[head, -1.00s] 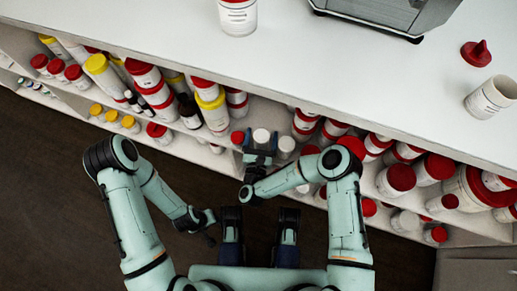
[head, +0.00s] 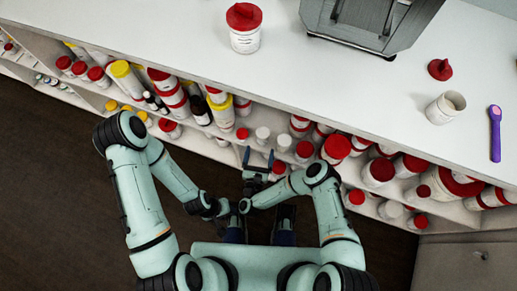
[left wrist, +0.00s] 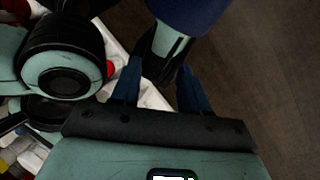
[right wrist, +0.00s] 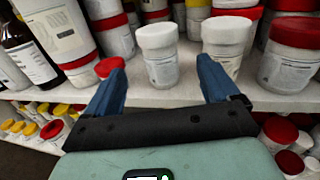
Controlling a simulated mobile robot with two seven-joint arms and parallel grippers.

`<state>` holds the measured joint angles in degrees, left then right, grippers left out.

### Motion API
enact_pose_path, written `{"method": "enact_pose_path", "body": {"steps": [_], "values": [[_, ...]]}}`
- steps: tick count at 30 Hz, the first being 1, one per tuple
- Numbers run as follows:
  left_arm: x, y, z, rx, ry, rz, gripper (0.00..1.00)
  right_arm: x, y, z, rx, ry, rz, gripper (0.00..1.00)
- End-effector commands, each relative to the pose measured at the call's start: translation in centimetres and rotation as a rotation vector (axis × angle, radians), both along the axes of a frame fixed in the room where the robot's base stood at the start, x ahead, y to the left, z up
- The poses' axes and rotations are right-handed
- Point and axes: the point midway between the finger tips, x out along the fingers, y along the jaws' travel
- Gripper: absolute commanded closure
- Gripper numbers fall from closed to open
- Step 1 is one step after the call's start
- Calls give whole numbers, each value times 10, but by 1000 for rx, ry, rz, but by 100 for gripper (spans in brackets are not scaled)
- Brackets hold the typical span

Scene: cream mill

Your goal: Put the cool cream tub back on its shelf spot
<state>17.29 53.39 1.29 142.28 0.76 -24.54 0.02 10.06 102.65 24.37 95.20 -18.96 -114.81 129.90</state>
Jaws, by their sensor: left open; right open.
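Two white-lidded white tubs stand upright on the shelf in front of my right gripper (right wrist: 158,85): the left tub (right wrist: 158,55) and the right tub (right wrist: 226,45). Their labels are too small to read, so I cannot tell which is the cool cream tub. The left tub (head: 262,134) and right tub (head: 284,141) also show in the head view. My right gripper (head: 258,160) is open and empty, just in front of the shelf edge. My left gripper (left wrist: 160,88) is open and empty, low near my body; in the head view its fingers are hard to make out.
A small red-lidded jar (right wrist: 109,67) and a larger red-lidded tub (right wrist: 290,55) flank the pair. A lower shelf holds more jars. The white counter (head: 340,85) above carries a red-lidded tub (head: 244,30), an open tub (head: 446,108), a red cap (head: 440,69) and a purple device (head: 495,133).

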Motion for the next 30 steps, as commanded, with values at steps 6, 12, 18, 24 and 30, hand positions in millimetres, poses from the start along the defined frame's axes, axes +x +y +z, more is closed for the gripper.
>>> {"method": "enact_pose_path", "body": {"steps": [6, 12, 18, 24, 30], "values": [[-9, -1, 18, -5, 29, -7, 55, -14, 2, 2, -1, 0, -1, 12], [-11, -1, 20, -7, 37, -9, 55, -17, 2, 0, -1, -1, 0, 12], [-11, -1, 20, -7, 37, -8, 55, -17, 2, 0, -1, -1, 0, 12], [-11, -1, 20, -7, 36, -8, 55, -17, 2, 0, -1, -1, 0, 12], [-10, -1, 20, -7, 36, -8, 55, -17, 2, 0, 0, 0, 0, 12]]}}
